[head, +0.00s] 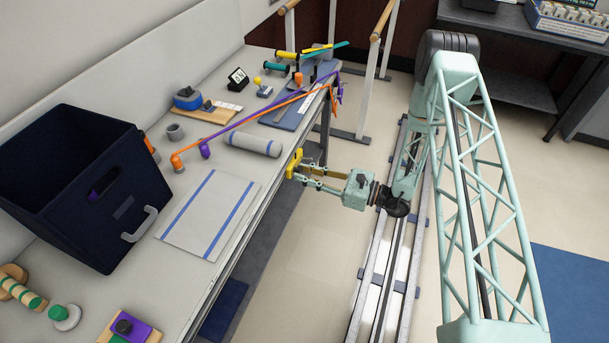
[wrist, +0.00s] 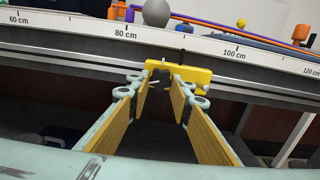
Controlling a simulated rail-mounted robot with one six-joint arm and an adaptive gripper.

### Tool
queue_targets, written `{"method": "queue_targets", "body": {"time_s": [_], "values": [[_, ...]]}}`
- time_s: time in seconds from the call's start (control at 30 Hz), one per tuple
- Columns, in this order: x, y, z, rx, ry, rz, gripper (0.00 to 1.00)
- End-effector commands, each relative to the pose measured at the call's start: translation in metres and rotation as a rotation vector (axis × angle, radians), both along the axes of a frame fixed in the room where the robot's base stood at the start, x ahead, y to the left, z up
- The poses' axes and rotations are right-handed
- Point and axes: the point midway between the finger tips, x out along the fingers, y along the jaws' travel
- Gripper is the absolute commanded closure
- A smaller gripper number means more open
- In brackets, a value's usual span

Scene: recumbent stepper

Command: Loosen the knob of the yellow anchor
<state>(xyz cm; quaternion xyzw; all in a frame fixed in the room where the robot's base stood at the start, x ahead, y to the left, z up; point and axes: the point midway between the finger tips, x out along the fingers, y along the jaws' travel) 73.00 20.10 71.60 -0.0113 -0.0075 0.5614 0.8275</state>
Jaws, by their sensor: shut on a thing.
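The yellow anchor (head: 294,161) is clamped on the front edge of the bench, near the middle of the head view. In the wrist view the yellow anchor (wrist: 196,74) is a flat yellow block below the ruler strip, between the 80 and 100 cm marks. My gripper (head: 299,171) reaches it from the aisle side. In the wrist view the fingertips of my gripper (wrist: 163,82) meet at the front of the anchor, closed on its dark knob (wrist: 161,75). The fingers hide most of the knob, so its turn cannot be seen.
A grey roll (head: 252,144) and a striped mat (head: 208,215) lie on the bench near the anchor. A dark bin (head: 75,190) stands at the left. Orange and purple rods (head: 262,118) run along the bench. The aisle floor beside the rail (head: 385,260) is clear.

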Motion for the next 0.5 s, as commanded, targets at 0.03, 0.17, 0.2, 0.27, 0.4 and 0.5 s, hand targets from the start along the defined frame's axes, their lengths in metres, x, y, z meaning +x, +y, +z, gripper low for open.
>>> {"method": "queue_targets", "body": {"time_s": [0.03,0.17,0.2,0.27,0.4,0.5], "values": [[0.0001,-0.0003,-0.0003,-0.007,-0.018,0.0,0.91],[0.0003,-0.0003,-0.0002,-0.023,-0.059,0.0,0.91],[0.0003,-0.0003,-0.0001,-0.027,-0.067,0.0,0.91],[0.0004,-0.0004,0.0,-0.031,-0.077,0.0,0.91],[0.0005,-0.0004,0.0002,-0.035,-0.088,0.0,0.91],[0.0005,-0.0004,0.0002,-0.035,-0.089,0.0,0.91]]}}
